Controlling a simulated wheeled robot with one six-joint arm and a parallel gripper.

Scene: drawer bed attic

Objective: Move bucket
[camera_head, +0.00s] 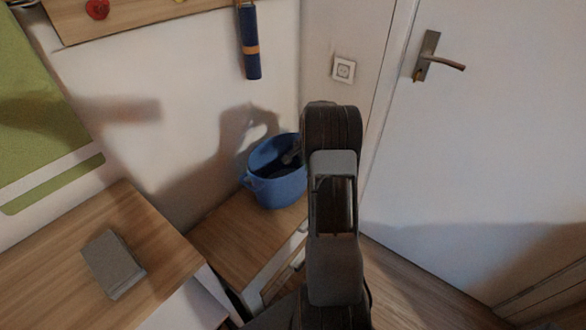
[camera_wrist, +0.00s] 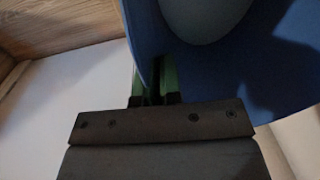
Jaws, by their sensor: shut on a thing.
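The blue bucket (camera_head: 275,180) is at the far end of the lower wooden surface, close to the wall, and looks upright. Its right side is hidden behind my arm in the head view. In the wrist view the blue bucket (camera_wrist: 225,60) fills the upper right. My gripper (camera_wrist: 155,85) has green fingers, shut on the bucket's thin wall at its rim. In the head view part of my gripper (camera_head: 291,156) shows at the bucket's opening. I cannot tell whether the bucket's base touches the surface.
The lower wooden surface (camera_head: 230,235) is clear in front of the bucket. A higher wooden top (camera_head: 165,245) at the left holds a grey book-like block (camera_head: 113,264). A white door (camera_head: 480,130) stands at the right. A blue rolled item (camera_head: 249,45) hangs on the wall above.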

